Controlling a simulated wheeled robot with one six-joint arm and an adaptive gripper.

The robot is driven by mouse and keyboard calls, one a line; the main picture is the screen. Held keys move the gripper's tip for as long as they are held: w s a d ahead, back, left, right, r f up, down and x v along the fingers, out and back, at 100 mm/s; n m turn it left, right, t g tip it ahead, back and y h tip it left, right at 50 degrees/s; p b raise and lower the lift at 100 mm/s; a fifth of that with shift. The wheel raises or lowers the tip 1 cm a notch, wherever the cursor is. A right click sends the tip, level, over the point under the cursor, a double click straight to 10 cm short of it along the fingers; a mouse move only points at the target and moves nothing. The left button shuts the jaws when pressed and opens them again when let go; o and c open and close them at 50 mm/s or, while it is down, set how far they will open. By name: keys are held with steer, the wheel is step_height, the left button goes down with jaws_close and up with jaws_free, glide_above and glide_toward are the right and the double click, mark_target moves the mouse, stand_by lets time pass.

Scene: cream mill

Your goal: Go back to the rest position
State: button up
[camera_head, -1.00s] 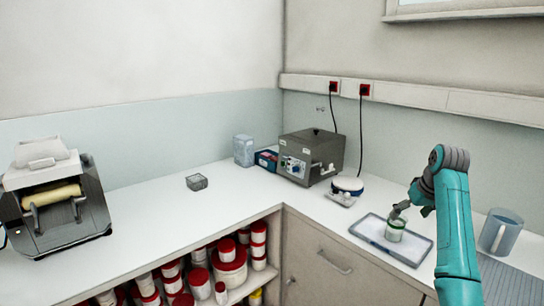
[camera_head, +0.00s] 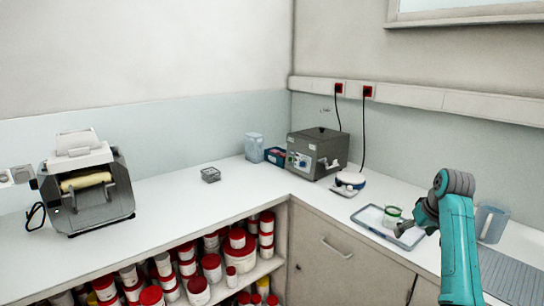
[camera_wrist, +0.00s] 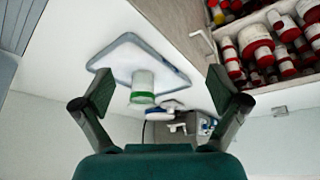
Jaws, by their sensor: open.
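A small clear jar with a green band (camera_head: 392,214) stands on a shallow grey-rimmed tray (camera_head: 362,213) on the right worktop. My gripper (camera_head: 404,231) is open and empty just in front of the jar, at the tray's near side. In the wrist view, my gripper (camera_wrist: 160,86) has its two fingers spread wide. The jar (camera_wrist: 142,82) shows beyond and between them, apart from both, with the tray (camera_wrist: 104,60) behind it. The head view partly hides the tray behind the gripper.
A grey box device (camera_head: 318,152) and a round white-and-blue device (camera_head: 350,180) stand behind the tray. Red-lidded tubs (camera_head: 211,266) fill the shelf below.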

steer(key=s+a+f+t, duration=0.1)
steer(key=s+a+f, duration=0.15)
steer(key=f, duration=0.55)
steer(key=s+a+f, duration=0.2)
steer(key=a+f, duration=0.1)
steer(key=f, duration=0.4)
steer(key=s+a+f+t, duration=0.1)
steer(key=s+a+f, duration=0.15)
steer(key=f, duration=0.55)
steer(key=s+a+f+t, duration=0.1)
steer(key=s+a+f, duration=0.25)
steer(key=s, duration=0.25)
steer(key=s+a+f+m+t+h, duration=0.1)
steer(key=s+a+f, duration=0.1)
steer(key=s+f, duration=0.35)
steer(key=s+a+f+t, duration=0.1)
steer(key=s+a+f, duration=0.25)
steer(key=s, duration=0.35)
steer(key=s+a+r+t, duration=0.1)
steer(key=s+a, duration=0.1)
steer(key=s, duration=0.9)
steer(key=s+a+r+t, duration=0.1)
steer(key=s+a+r, duration=0.15)
steer(key=s, duration=0.85)
steer(key=s+a+r+t, duration=0.2)
steer(key=s+r+t, duration=0.1)
steer(key=s+r, duration=1.4)
steer(key=shift+s+a+y, duration=0.2)
steer(key=shift+a+y, duration=0.1)
